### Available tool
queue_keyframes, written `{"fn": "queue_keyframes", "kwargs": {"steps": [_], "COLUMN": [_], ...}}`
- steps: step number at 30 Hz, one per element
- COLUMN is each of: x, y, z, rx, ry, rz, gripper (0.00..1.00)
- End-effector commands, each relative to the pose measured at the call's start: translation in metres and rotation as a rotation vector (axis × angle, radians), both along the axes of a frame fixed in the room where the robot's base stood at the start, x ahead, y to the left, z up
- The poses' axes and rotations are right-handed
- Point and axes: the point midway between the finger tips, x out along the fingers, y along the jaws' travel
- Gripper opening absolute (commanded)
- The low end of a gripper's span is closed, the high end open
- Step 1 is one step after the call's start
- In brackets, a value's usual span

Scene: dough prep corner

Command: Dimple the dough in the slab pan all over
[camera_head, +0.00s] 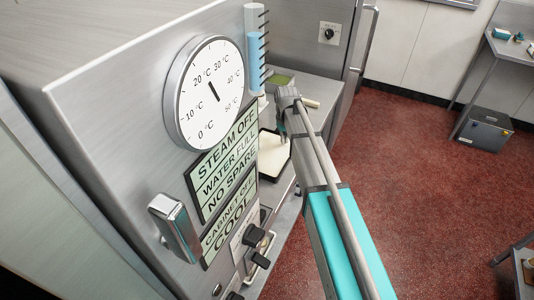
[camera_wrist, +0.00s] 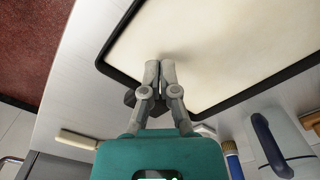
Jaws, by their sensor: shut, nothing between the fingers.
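The slab pan (camera_wrist: 101,62) has a dark rim and is filled with pale, smooth-looking dough (camera_wrist: 225,42). In the wrist view the pan takes up the upper right, cut off by the frame edge. My gripper (camera_wrist: 160,63) is shut and empty, its fingertips over the dough near the pan's near-left corner. I cannot tell whether the tips touch the dough; a faint shadow shows just beyond them. In the head view the dough (camera_head: 272,150) shows beside my arm, and my arm hides part of the pan (camera_head: 286,172). No clear dimples show.
A steel cabinet with a dial (camera_head: 210,93) and control knobs (camera_head: 254,236) stands close on the left. On the counter (camera_wrist: 70,75) lie a pale bar-shaped object (camera_wrist: 77,139), a blue-handled brush (camera_wrist: 231,158) and a container with a blue handle (camera_wrist: 270,143). Red floor lies open to the right.

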Motion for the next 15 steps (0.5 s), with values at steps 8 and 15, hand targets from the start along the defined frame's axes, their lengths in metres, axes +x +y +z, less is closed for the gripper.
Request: {"fn": "queue_keyframes", "kwargs": {"steps": [8, 15], "x": [0.0000, 0.0001], "y": [0.0001, 0.0001], "z": [0.0000, -0.0035], "rx": [0.000, 0.000], "ry": [0.000, 0.000], "rz": [0.000, 0.000], "gripper": [0.00, 0.00]}}
